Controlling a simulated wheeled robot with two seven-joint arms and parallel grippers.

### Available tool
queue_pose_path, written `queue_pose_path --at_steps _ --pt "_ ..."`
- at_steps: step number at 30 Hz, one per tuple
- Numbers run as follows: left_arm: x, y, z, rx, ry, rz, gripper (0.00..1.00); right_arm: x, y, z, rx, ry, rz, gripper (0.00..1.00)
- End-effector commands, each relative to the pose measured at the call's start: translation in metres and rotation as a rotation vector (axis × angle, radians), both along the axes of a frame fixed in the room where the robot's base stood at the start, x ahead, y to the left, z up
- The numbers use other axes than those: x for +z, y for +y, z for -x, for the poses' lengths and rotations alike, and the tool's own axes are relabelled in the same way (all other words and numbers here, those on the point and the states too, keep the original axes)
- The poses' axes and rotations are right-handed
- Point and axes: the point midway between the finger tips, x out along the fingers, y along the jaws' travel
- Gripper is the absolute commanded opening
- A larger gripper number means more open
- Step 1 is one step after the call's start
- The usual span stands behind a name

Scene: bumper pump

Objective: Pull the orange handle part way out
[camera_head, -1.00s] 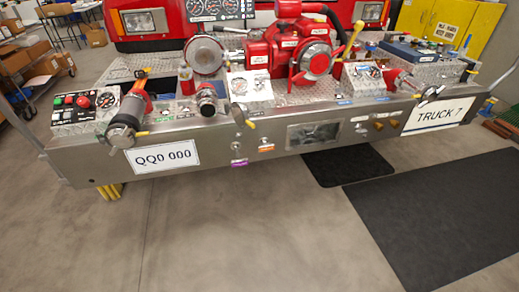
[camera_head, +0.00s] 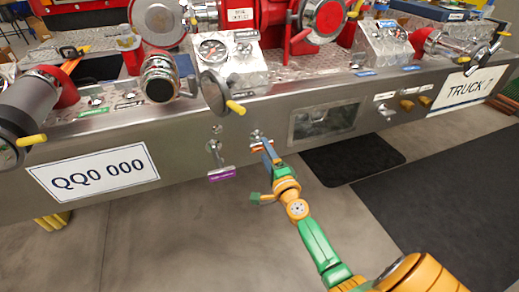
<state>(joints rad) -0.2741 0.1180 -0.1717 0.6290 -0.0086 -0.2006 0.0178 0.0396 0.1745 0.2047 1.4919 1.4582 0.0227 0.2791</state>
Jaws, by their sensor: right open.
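The orange handle (camera_head: 257,150) sits low on the front of the metal bumper, below a small round metal fitting. It is mostly hidden behind my right gripper, and only a bit of orange shows at its left side. My right gripper (camera_head: 266,146) is open, with its blue-grey fingers right at the handle. I cannot tell whether the fingers touch it or stand around it. My right arm, green and orange, reaches up from the bottom right. My left gripper is not in view.
A similar purple handle (camera_head: 221,173) hangs just left of the gripper. A gauge panel (camera_head: 232,62) and a yellow-tipped valve lever (camera_head: 235,107) are above. The recessed window (camera_head: 325,120) is to the right. The floor in front is clear, with dark mats (camera_head: 352,158) at right.

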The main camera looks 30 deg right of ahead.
Motion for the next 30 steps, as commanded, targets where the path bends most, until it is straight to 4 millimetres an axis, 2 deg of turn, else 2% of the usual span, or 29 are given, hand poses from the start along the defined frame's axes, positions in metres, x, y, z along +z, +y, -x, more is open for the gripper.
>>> queue_pose_path --at_steps 5,13,14,21,22,30 --pt "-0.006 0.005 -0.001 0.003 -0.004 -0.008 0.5 -0.001 -0.005 -0.02 0.0 0.0 0.002 0.7" --pt "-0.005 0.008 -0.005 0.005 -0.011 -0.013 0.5 -0.001 -0.005 -0.023 0.001 0.003 0.003 0.7" --pt "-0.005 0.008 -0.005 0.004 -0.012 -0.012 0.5 -0.001 -0.005 -0.023 0.001 0.003 0.003 0.67" --pt "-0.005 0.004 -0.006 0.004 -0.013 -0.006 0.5 -0.001 -0.005 -0.023 0.001 0.003 0.003 0.03" --pt "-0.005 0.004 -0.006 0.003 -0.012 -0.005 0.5 -0.001 -0.005 -0.023 0.001 0.003 0.003 0.0" --pt "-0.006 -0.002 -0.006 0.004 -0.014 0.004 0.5 -0.001 -0.005 -0.023 0.001 0.004 0.003 0.0"
